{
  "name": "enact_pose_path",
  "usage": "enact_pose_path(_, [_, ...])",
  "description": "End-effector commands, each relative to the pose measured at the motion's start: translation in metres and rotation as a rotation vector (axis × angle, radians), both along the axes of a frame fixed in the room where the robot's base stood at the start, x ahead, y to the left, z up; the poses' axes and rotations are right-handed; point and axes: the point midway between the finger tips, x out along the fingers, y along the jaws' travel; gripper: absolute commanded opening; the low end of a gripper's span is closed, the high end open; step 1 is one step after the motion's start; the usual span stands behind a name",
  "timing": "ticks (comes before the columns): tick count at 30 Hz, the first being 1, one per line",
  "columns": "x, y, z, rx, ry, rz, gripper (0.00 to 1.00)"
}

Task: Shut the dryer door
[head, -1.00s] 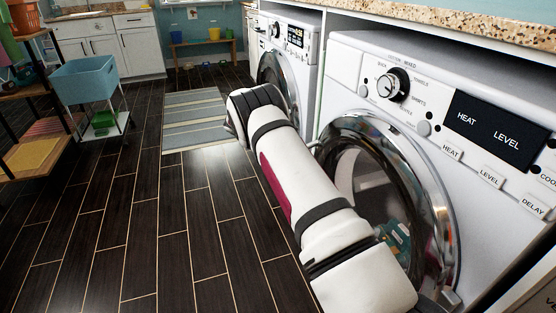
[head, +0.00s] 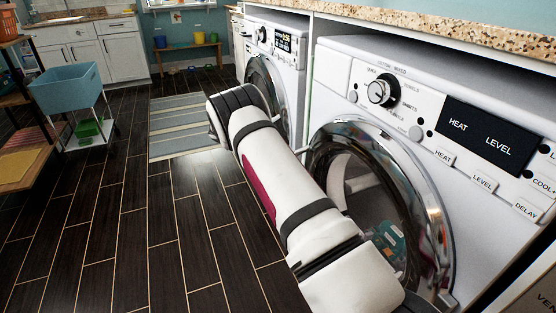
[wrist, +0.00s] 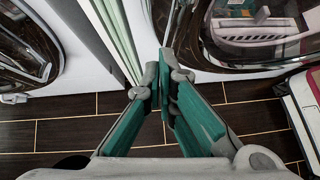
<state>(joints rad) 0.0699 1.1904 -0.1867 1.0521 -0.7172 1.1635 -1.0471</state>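The dryer (head: 345,75) is the near white machine with a dial and a "HEAT LEVEL" display. Its round door (head: 436,215) has a chrome rim and dark glass, with coloured laundry visible through it. The door seems to stand a little out from the front, but I cannot tell how far. In the wrist view the door (wrist: 285,65) is at the upper right. My gripper (wrist: 162,78) has its teal-padded fingers together and nothing visible between them. It is left of the door, near the gap between the machines, without visible contact. In the head view my arm hides the gripper and part of the door.
A second front-loading machine (head: 284,62) stands beyond the dryer. A granite counter (head: 460,22) runs above both. Dark plank floor (head: 130,215) is open to the left, with a striped rug (head: 178,120). A blue basket (head: 65,88) on a stand and a shelf are farther left.

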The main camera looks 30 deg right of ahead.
Motion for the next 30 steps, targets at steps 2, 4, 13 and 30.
enact_pose_path(2, [0.003,0.015,0.006,0.004,-0.007,0.007,0.00])
enact_pose_path(4, [0.009,0.027,0.018,0.005,-0.009,0.008,0.00])
enact_pose_path(13, [0.027,0.068,0.055,0.008,-0.011,0.010,0.00])
enact_pose_path(30, [0.026,0.085,0.091,0.028,-0.048,-0.027,0.00])
